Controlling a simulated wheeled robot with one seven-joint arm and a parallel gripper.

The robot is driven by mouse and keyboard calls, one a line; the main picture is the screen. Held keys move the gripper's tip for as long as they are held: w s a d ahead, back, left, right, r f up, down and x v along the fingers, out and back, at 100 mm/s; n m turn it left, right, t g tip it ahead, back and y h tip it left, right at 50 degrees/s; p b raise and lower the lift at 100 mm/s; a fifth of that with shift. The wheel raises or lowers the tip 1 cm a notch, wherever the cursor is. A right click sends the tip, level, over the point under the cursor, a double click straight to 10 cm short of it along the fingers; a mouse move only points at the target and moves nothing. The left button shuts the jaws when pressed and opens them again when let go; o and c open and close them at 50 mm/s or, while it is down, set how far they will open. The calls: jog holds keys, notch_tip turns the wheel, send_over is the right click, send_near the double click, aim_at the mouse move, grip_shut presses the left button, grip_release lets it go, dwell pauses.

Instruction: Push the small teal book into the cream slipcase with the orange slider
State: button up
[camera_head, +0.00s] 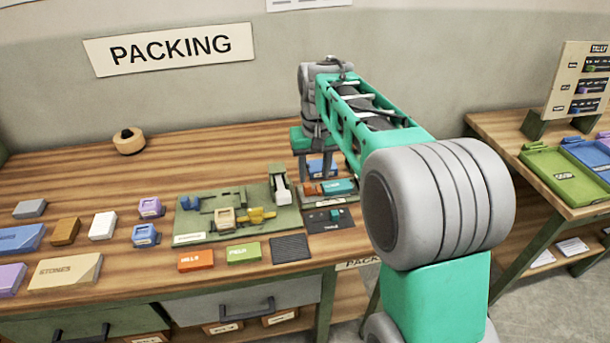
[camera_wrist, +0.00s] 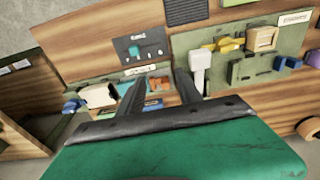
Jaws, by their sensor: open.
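A cream piece with a dark opening (camera_wrist: 98,96), which looks like the slipcase, shows left of the fingers there. My arm hides the track's right end in the head view.
A dark panel with a teal knob (camera_head: 333,216) lies in front of the track. A green fixture board (camera_head: 200,228) with a pale upright lever (camera_head: 280,186) stands left. Orange (camera_head: 196,261) and green (camera_head: 243,252) blocks lie in front. The back left is mostly clear.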

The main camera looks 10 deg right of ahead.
jog(key=g, duration=0.1)
send_over(307, 185)
notch_tip(307, 185, down, 3)
jog(key=shift+p, duration=0.4)
jog(key=shift+f, duration=0.3)
notch_tip(307, 185, down, 7)
jog(key=shift+f+p, duration=0.15)
jog(key=shift+p, duration=0.45)
jog(key=shift+c, duration=0.3)
grip_shut()
